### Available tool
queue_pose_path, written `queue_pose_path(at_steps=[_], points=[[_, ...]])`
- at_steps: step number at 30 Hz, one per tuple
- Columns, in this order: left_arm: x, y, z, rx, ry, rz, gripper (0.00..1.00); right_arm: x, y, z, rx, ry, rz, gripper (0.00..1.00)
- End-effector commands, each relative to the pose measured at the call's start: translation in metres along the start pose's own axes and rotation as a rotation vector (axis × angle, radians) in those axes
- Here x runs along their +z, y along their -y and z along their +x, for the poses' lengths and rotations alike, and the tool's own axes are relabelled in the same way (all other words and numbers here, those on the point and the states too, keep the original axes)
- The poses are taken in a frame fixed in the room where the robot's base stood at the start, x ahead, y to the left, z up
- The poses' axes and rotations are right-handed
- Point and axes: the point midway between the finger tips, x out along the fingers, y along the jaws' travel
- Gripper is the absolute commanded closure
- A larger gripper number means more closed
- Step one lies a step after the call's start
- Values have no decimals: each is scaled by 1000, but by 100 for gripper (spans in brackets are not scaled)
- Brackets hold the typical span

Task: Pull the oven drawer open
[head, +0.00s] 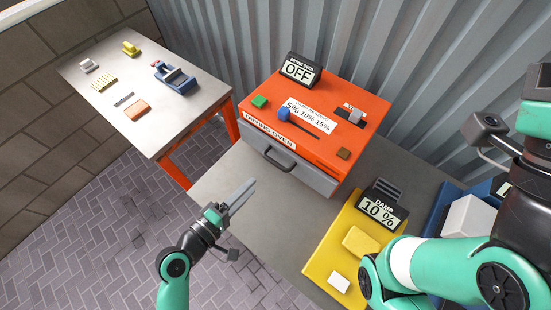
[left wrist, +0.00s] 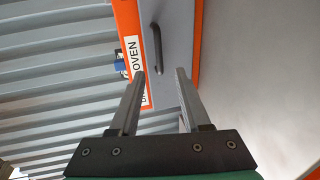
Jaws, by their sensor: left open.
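The drying oven (head: 350,115) is an orange box on the grey bench. Its grey drawer (head: 318,180) sits in the front below the orange top and looks closed. A dark bar handle (head: 280,161) is on the drawer front. My left gripper (head: 248,188) is open and empty, in front of the drawer and apart from the handle. In the left wrist view the handle (left wrist: 156,48) appears beyond the two open fingertips (left wrist: 160,72), roughly between them. My right arm is at the right, but its gripper does not show.
A yellow unit (head: 335,245) with a damp display (head: 382,208) stands at the right. A side table (head: 105,65) holds small parts. Bench space before the drawer is clear.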

Motion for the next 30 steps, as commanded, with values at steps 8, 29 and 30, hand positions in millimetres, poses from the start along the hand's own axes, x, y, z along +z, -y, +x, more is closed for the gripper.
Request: queue_pose_path(at_steps=[8, 29, 30], points=[[1, 1, 63, 2, 2, 4, 53, 12, 0, -13, 0, 0, 0, 100], [0, -1, 102, 1, -1, 4, 78, 18, 0, -19, 0, 0, 0, 100], [0, -1, 102, 1, -1, 4, 85, 18, 0, -19, 0, 0, 0, 100]])
